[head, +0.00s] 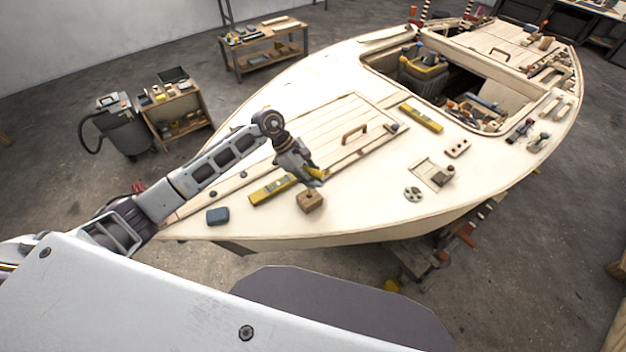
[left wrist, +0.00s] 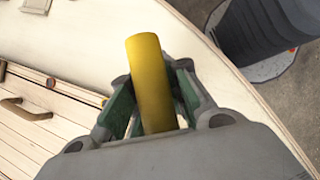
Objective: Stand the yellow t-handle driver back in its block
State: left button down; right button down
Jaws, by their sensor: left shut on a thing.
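My left gripper (head: 312,178) is above the pale deck, shut on the yellow t-handle driver (head: 318,172). In the left wrist view the driver's yellow handle (left wrist: 149,75) sits between the two green-padded fingers (left wrist: 150,105) and sticks out past them. The driver's shaft cannot be made out in either view. A small brown wooden block (head: 310,202) sits on the deck, just below the gripper in the head view. I cannot tell whether the driver touches it. My right gripper is not in view.
Another yellow level (head: 421,118) and a wooden handle (head: 354,134) are farther back.

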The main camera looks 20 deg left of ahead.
pick_arm(q)
jog(key=shift+b, duration=0.75)
dwell(1.3)
jog(key=shift+f+b, duration=2.55)
jog(key=shift+f, duration=0.25)
dwell(2.2)
jog(key=c, duration=1.3)
grip_release()
